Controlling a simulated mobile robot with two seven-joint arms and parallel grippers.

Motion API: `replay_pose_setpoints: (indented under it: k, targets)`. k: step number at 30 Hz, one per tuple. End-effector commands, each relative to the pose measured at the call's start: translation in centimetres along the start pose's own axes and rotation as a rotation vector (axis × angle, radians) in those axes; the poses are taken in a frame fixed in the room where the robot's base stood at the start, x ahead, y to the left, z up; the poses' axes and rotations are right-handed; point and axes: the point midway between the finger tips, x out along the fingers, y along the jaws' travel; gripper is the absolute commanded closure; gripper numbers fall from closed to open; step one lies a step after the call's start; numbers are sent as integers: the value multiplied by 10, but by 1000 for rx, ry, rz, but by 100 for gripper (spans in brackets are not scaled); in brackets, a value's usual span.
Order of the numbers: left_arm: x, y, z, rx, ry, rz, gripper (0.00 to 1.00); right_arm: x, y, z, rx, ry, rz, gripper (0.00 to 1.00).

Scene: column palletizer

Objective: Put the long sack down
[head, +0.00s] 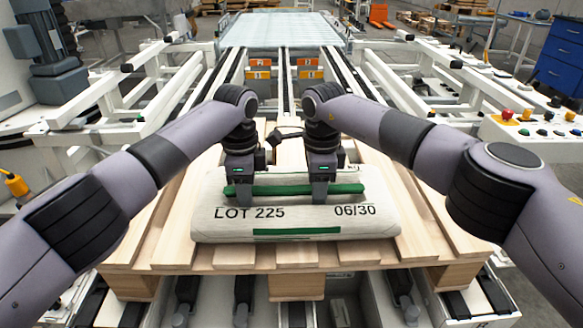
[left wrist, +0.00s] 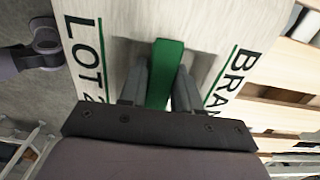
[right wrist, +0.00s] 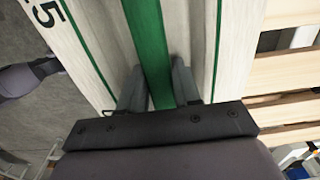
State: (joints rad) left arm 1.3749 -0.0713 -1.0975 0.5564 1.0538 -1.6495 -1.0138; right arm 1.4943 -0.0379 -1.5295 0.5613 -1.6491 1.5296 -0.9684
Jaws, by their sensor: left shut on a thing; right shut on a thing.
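The long sack (head: 365,222) is pale, printed "LOT 225" and "06/30", and lies level crosswise over the near part of the wooden pallet (head: 180,255). I cannot tell whether its underside touches the boards. My left gripper (head: 241,188) is shut on the green strap on top, left of the sack's middle. My right gripper (head: 320,190) is shut on the same strap, right of the middle. The strap runs between the fingers in the left wrist view (left wrist: 163,75) and the right wrist view (right wrist: 150,50).
Bare pallet boards (head: 425,215) show right of and behind the sack. A roller conveyor (head: 280,30) stands beyond, with white frame rails on both sides. A control box with buttons (head: 530,130) is at the right. A blue drawer cabinet (head: 562,55) stands at the far right.

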Motion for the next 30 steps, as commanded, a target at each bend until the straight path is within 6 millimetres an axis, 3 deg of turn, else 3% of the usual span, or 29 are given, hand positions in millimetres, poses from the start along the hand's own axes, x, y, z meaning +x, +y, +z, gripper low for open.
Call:
replay_pose_setpoints:
  k: [5, 6, 7, 8, 23, 30]
  targets:
    - [6, 0, -2, 3, 2, -1, 100, 4, -1, 1, 0, -2, -6, 100]
    - [8, 1, -1, 2, 1, 2, 55, 6, -1, 1, 0, -1, -3, 55]
    - [8, 1, -1, 2, 1, 2, 45, 6, -1, 1, 0, -1, -3, 45]
    - [8, 1, -1, 2, 0, 2, 42, 6, -1, 0, 0, -1, -3, 42]
    - [3, 0, 0, 1, 0, 0, 42, 7, 0, 0, 1, 0, 0, 42]
    - [-29, -1, -1, 2, 3, -3, 42, 8, 0, 0, 0, 1, 1, 42]
